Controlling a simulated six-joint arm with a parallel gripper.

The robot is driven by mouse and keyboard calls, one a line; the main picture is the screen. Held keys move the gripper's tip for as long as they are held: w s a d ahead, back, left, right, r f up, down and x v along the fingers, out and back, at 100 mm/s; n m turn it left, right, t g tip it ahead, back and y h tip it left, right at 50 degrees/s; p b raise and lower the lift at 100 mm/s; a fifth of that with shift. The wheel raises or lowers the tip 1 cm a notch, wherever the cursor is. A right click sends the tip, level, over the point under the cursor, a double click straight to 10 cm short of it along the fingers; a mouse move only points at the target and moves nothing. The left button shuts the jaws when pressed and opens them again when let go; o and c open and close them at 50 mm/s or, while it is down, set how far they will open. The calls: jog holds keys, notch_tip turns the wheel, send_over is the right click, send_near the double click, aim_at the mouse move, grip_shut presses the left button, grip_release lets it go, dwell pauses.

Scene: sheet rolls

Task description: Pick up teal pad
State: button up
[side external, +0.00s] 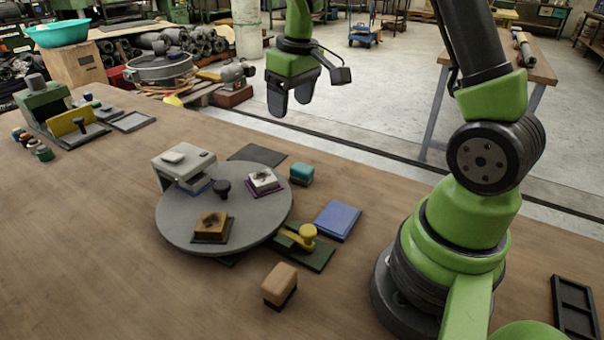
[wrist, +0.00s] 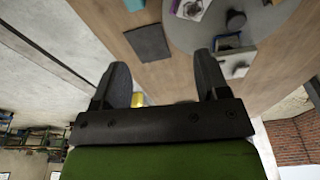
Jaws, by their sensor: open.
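The teal pad (side external: 301,172) is a small block with a teal top and a dark base. It sits on the wooden table just right of the round grey turntable (side external: 180,238) in the side view. In the wrist view a teal bit of it (wrist: 134,4) shows at the top edge, mostly cut off. My gripper (side external: 290,106) is open and empty, raised well above the table and behind the pad in the side view. Its two dark fingers stand apart in the wrist view (wrist: 160,62), with nothing between them.
Near the pad lie a dark mat (side external: 257,155), a blue pad (side external: 338,220) and a yellow-knobbed stamp (side external: 307,235). A tan block (side external: 280,284) stands in front.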

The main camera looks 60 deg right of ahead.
jog(key=n+g, duration=0.1)
jog(key=g, duration=0.1)
send_over(302, 167)
jog(key=f, duration=0.9)
jog(key=shift+w, duration=0.2)
notch_tip(302, 167, down, 5)
jog(key=shift+d+r, duration=0.1)
jog(key=shift+r, duration=0.1)
notch_tip(302, 167, down, 6)
jog(key=shift+s+r, duration=0.1)
jog(key=shift+s, duration=0.05)
jog(key=c, duration=1)
